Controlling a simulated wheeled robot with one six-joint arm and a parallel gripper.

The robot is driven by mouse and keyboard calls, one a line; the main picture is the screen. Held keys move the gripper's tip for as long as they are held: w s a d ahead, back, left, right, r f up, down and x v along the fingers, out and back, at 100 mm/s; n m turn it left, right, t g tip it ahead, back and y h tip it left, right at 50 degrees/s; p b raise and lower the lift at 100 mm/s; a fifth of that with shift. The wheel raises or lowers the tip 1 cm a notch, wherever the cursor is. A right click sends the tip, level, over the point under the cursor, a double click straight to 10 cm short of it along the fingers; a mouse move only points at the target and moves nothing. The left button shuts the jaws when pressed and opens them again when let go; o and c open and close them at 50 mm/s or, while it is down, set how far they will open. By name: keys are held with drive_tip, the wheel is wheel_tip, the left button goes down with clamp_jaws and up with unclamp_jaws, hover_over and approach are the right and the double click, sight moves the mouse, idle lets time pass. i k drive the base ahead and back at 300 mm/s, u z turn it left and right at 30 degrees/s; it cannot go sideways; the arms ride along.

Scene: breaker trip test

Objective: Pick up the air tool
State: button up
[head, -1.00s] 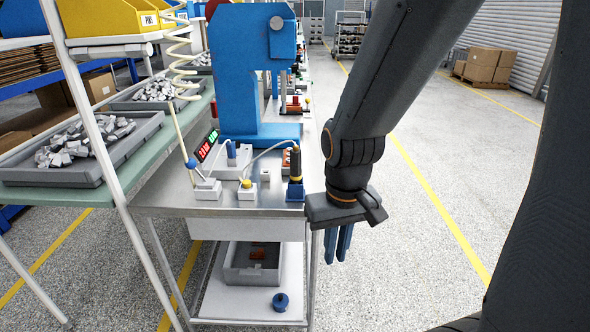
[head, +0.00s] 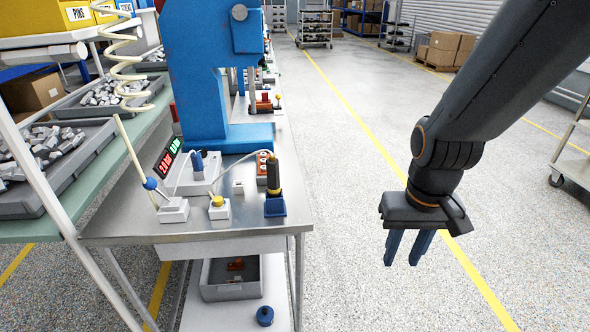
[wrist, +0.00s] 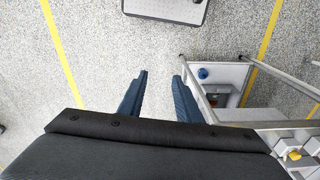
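A dark cylindrical tool with a yellow band (head: 273,176), seemingly the air tool, stands upright in a blue holder (head: 275,207) at the front right of the steel bench. A thin hose shows behind it; where it joins is unclear. My gripper (head: 405,250) hangs over the floor to the right of the bench, fingers pointing down, well apart from the tool. In the wrist view my gripper (wrist: 159,78) has its two blue fingers spread with only floor between them. The tool cannot be made out in that view.
The floor right of the bench is clear.

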sight(272, 163)
drive_tip(key=u, duration=0.2)
drive_tip(key=i, duration=0.1)
drive_tip(key=u, duration=0.65)
